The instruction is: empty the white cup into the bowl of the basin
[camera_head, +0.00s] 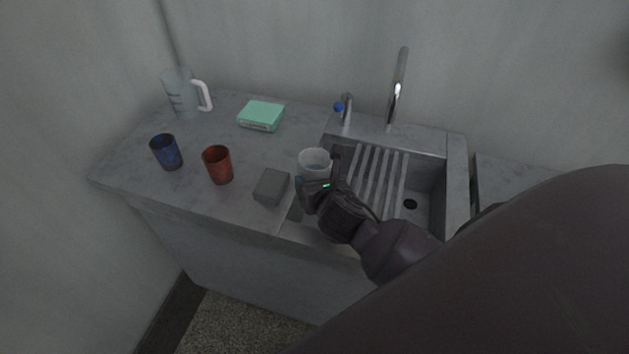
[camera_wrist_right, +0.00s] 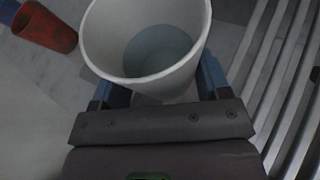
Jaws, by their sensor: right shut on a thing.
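The white cup (camera_head: 314,160) is upright at the left edge of the basin, with bluish liquid inside that shows in the right wrist view (camera_wrist_right: 158,48). My right gripper (camera_head: 322,178) is shut on the cup, with a blue finger on each side of it. I cannot tell whether the cup's base touches the counter. The basin (camera_head: 458,180) has a bowl (camera_head: 424,196) with a dark drain, partly hidden by my right arm. My left gripper is not in view.
A slatted rack (camera_head: 378,172) covers the basin's left part. A faucet (camera_head: 398,88) and a blue-tipped tap (camera_head: 345,110) stand behind. Left on the counter are a grey block (camera_head: 271,187), red cup (camera_head: 218,165), blue cup (camera_head: 166,152), green box (camera_head: 261,115) and jug (camera_head: 182,93).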

